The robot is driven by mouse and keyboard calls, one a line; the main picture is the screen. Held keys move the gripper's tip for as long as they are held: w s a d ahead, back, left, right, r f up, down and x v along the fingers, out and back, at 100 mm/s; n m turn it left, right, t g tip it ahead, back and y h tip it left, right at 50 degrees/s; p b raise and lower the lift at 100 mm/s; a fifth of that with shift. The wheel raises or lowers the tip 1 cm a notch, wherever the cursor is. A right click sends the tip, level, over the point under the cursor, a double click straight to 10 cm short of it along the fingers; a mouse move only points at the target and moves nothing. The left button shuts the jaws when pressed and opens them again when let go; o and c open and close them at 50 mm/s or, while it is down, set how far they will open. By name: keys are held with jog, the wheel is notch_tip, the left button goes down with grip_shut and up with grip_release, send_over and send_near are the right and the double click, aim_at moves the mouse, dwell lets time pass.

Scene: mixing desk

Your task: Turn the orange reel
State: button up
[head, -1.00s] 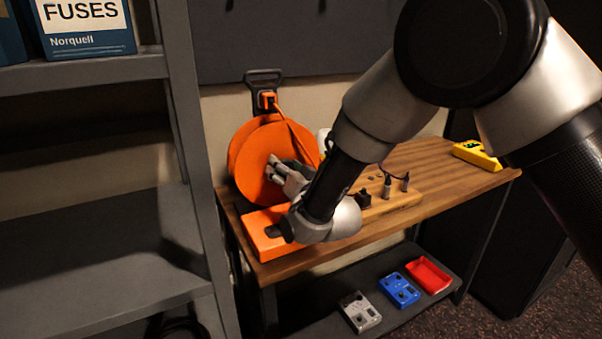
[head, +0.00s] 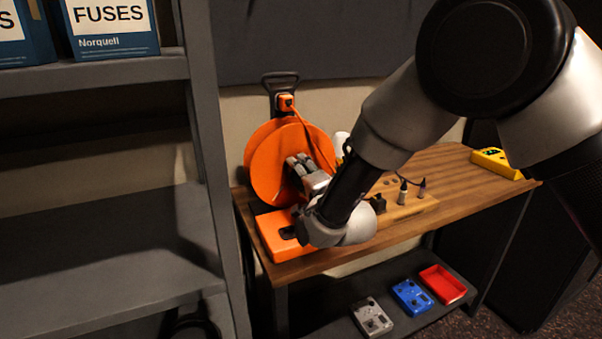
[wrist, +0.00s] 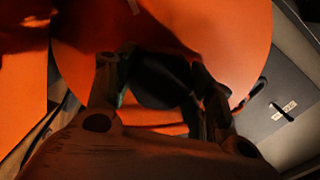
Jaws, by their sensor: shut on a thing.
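The orange reel (head: 266,172) stands upright at the left end of the wooden desk, its round face toward me. My gripper (head: 297,164) is at the middle of that face, with its fingers closed in on it. In the wrist view, my gripper (wrist: 157,78) has one finger on each side of a dark part at the reel's centre; shadow hides the exact contact. The orange disc (wrist: 235,45) of the reel fills the background there. An orange box (head: 268,238) lies flat in front of the reel, partly behind my wrist.
An orange plug (head: 286,102) with a cord sits above the reel. A wooden block (head: 405,208) with jacks stands right of my wrist. A yellow device (head: 497,163) lies at the desk's right end. A grey shelf (head: 120,265) stands close on the left.

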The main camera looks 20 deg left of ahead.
jog(key=m, duration=0.7)
jog(key=shift+f, duration=0.2)
jog(key=m, duration=0.7)
jog(key=shift+f, duration=0.1)
dwell(0.3)
jog(key=o, duration=1.4)
jog(key=shift+o, duration=0.2)
jog(key=v, duration=1.2)
jog(key=shift+s, duration=0.1)
